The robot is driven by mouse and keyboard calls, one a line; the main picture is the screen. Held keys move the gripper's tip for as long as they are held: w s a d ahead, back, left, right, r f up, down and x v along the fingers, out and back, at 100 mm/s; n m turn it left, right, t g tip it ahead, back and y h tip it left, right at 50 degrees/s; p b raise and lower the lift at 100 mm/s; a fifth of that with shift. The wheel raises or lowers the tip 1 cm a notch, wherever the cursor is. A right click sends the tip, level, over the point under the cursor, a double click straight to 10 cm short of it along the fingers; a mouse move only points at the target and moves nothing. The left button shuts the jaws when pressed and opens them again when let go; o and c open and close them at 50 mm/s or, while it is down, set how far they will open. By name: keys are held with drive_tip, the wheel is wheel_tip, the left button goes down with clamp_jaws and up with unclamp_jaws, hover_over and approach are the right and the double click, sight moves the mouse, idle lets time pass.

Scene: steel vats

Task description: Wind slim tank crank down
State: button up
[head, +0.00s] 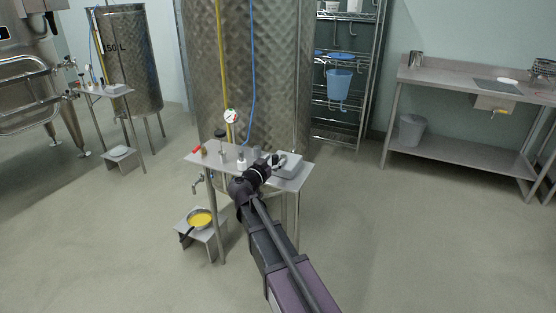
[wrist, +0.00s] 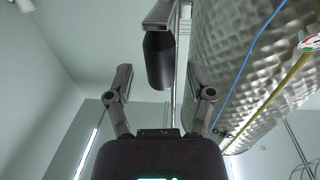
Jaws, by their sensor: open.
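A dark cylindrical grip, which looks like the crank's handle (wrist: 158,62), hangs from a flat steel arm (wrist: 163,14) in the wrist view. My gripper (wrist: 160,82) is open, with one finger on each side of the handle in the picture. Gaps show on both sides, and I cannot tell how deep the handle sits between the fingers. The dimpled steel tank (wrist: 245,60) is at the right. In the head view my gripper (head: 276,161) is in front of the tall dimpled tank (head: 280,70), above a small steel table; the crank is not clearly visible there.
The small table (head: 296,180) bears several small fittings and a grey flat device (head: 290,166) close to my gripper. A pan of yellow liquid (head: 200,219) stands on a low stand. Floor (head: 420,240) at right is clear.

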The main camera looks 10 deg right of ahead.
drive_tip(key=shift+w+d, duration=0.3)
drive_tip(key=shift+w, duration=0.05)
drive_tip(key=shift+c, duration=0.2)
clamp_jaws()
drive_tip(key=shift+d, duration=0.3)
drive_tip(key=shift+a, duration=0.4)
drive_tip(key=shift+s+d, duration=0.15)
drive_tip(key=shift+d, duration=0.15)
